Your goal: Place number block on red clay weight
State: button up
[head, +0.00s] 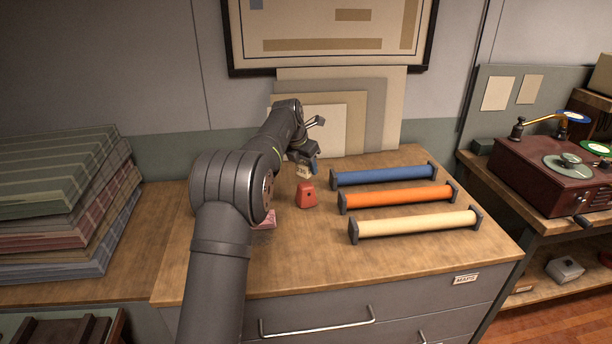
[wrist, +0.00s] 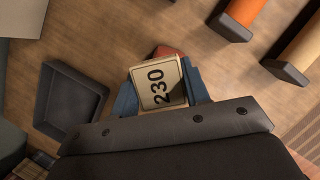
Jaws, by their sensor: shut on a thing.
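The number block (wrist: 160,84) is cream with a dark edge and reads "230" in the wrist view. My gripper (wrist: 163,92) is shut on it, with a blue finger at each side. In the head view my gripper (head: 308,166) holds the block (head: 303,172) above the table, behind the weight. The red clay weight (head: 306,195) stands upright on the wooden top. In the wrist view only a red edge of the weight (wrist: 166,51) shows beyond the block; the rest is hidden. I cannot tell whether block and weight touch.
Blue (head: 385,175), orange (head: 398,197) and cream (head: 415,224) rolls with dark end caps lie to the right. A dark tray (wrist: 70,99) lies left of the block in the wrist view. A pinkish item (head: 267,219) is partly hidden by my arm. Bare wood lies in front.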

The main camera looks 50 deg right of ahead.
aim_at(305, 173)
jog(key=shift+f, duration=1.85)
jog(key=shift+f, duration=0.1)
jog(key=o, duration=1)
jog(key=shift+c, duration=0.2)
jog(key=shift+a+r, duration=0.1)
jog(key=shift+r, duration=0.35)
jog(key=v, duration=1.1)
